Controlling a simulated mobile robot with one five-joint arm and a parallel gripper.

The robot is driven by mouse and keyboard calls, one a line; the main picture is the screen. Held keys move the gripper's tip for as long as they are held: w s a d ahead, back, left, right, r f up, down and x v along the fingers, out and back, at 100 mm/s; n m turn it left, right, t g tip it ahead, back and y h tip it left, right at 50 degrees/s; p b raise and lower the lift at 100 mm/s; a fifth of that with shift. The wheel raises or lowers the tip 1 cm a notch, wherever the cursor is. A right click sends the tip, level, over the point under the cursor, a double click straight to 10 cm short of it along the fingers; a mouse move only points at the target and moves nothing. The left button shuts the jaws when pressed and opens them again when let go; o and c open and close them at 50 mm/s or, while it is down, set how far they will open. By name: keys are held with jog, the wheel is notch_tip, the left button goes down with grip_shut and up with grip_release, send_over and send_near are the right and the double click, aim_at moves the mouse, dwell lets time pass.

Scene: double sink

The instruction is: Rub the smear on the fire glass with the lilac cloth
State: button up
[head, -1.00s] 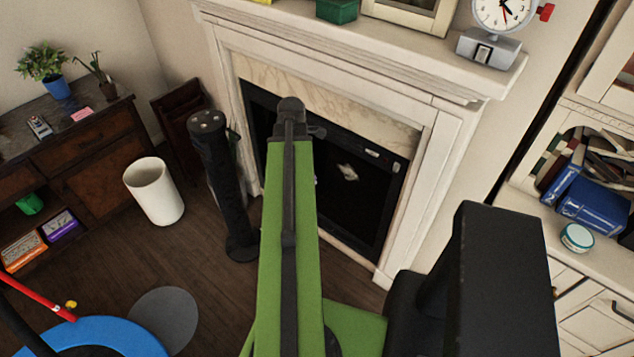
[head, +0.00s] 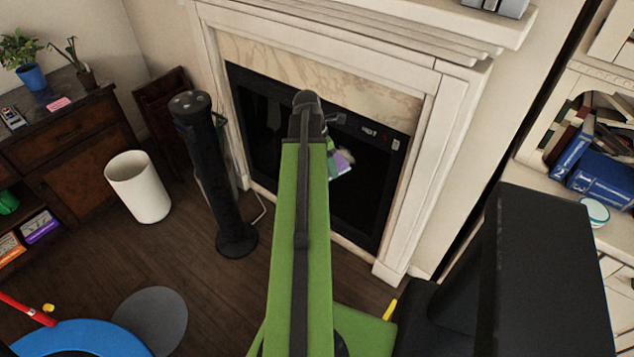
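The fire glass (head: 375,190) is the dark pane in the black frame of the fireplace. The smear (head: 347,157) is a pale patch on it, partly covered from this view. A small piece of the lilac cloth (head: 336,168) shows just right of my arm, at the left part of the smear. It appears to be at or close to the glass; I cannot tell whether it touches. My gripper is hidden behind my green arm, with only small parts near the cloth showing, so its fingers cannot be made out.
A white mantel surround (head: 440,130) frames the fire. A black tower (head: 213,180) stands on the floor left of it, with a white bin (head: 138,188) further left. A shelf with blue books (head: 605,180) is at the right.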

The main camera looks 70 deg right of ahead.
jog(key=d+f+n+g+h+b, duration=0.25)
jog(key=d+f+h+b, duration=0.35)
jog(key=b, duration=0.5)
jog(key=d+f+n+g+h+b, duration=0.2)
jog(key=d+f+n+b, duration=0.15)
jog(key=f+b, duration=0.65)
jog(key=w+d+f+n+t+h+b, duration=0.4)
jog(key=w+h+b, duration=0.5)
jog(key=b, duration=0.9)
jog(key=d+g, duration=0.1)
jog(key=d, duration=0.6)
jog(key=shift+s+y, duration=0.25)
jog(key=shift+y, duration=0.15)
jog(key=shift+x, duration=0.95)
jog(key=s+a, duration=0.2)
jog(key=s, duration=0.5)
jog(key=shift+s, duration=0.4)
